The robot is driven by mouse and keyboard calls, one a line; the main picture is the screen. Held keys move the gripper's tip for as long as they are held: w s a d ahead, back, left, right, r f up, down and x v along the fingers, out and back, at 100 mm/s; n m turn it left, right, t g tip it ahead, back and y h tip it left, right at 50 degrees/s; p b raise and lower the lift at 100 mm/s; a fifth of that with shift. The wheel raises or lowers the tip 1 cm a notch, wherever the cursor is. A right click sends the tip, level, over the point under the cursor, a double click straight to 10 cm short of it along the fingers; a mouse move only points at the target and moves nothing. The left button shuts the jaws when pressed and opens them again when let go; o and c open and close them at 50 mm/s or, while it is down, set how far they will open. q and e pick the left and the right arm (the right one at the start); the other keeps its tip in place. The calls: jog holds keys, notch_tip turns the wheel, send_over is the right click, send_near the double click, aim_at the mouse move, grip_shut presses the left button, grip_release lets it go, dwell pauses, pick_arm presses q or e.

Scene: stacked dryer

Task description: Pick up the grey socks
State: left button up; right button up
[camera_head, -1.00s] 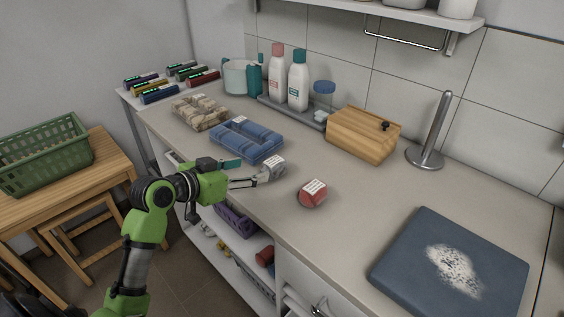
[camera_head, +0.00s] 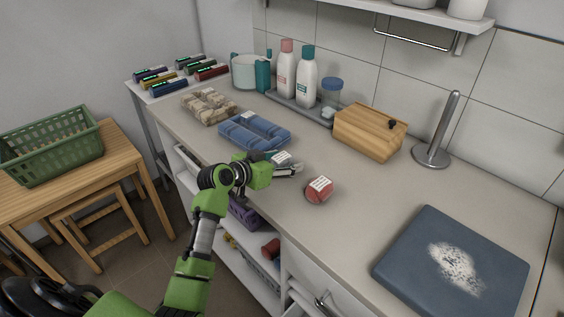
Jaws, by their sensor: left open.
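The grey socks (camera_head: 283,158) are a small rolled bundle with a white label on the long counter, in front of the blue divided tray. My left gripper (camera_head: 284,163) is open and low over the counter at the bundle, with its fingers around or just beside it. The near finger and gripper body hide part of the socks, so I cannot tell whether they touch. A red rolled bundle (camera_head: 319,190) with a white label lies to the right of the gripper. My right gripper is not in view.
A wooden box (camera_head: 369,132), bottles and a metal paper-towel stand (camera_head: 437,140) line the back. The counter's middle is clear.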

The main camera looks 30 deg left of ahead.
pick_arm(q)
jog(key=shift+c, duration=1.2)
jog(key=c, duration=1)
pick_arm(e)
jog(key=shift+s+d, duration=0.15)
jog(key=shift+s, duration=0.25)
